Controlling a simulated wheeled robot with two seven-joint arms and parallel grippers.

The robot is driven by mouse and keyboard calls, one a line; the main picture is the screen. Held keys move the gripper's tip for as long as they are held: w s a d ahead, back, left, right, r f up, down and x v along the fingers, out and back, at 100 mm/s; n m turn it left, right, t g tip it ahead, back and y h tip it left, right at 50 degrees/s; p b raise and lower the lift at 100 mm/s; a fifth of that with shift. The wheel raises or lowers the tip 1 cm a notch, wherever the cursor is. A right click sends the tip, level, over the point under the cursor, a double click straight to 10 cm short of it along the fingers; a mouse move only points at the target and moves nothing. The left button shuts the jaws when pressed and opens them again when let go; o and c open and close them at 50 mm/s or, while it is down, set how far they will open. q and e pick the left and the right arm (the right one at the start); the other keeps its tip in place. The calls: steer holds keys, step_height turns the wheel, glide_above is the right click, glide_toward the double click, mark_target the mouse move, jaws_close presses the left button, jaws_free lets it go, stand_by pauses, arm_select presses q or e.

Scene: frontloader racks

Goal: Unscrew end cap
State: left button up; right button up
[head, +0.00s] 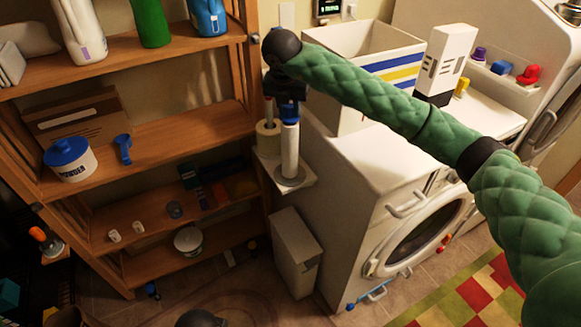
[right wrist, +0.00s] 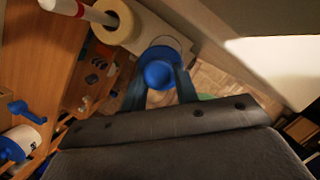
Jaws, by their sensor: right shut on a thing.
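A blue end cap (head: 289,113) sits at the top of an upright white tube (head: 290,150) in the head view. The tube stands on a small white shelf (head: 304,181) between the wooden rack and the washer. My right gripper (head: 288,98) comes down from above and is shut on the cap. In the right wrist view the round blue cap (right wrist: 160,72) lies between the two fingertips (right wrist: 161,85), which touch its sides. The cap hides most of the tube below it there. My left gripper is not in view.
A cream roll (head: 268,138) on a post stands close to the left of the tube; it also shows in the right wrist view (right wrist: 118,22). The wooden rack (head: 190,122) is left, the washer (head: 375,190) right. A white bin (head: 296,250) stands below.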

mark_target(290, 104)
steer(key=shift+r, duration=0.25)
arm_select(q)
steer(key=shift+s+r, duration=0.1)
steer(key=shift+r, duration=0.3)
arm_select(e)
steer(key=shift+w, duration=0.1)
steer(key=shift+r, duration=0.1)
steer(key=shift+c, duration=0.5)
steer(key=shift+d+f+n+y, duration=0.1)
steer(key=shift+f+n+y, duration=0.15)
steer(key=shift+n, duration=0.75)
steer(key=shift+r, duration=0.1)
steer(key=shift+r, duration=0.15)
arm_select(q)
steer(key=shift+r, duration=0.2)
arm_select(e)
steer(key=shift+r, duration=2.25)
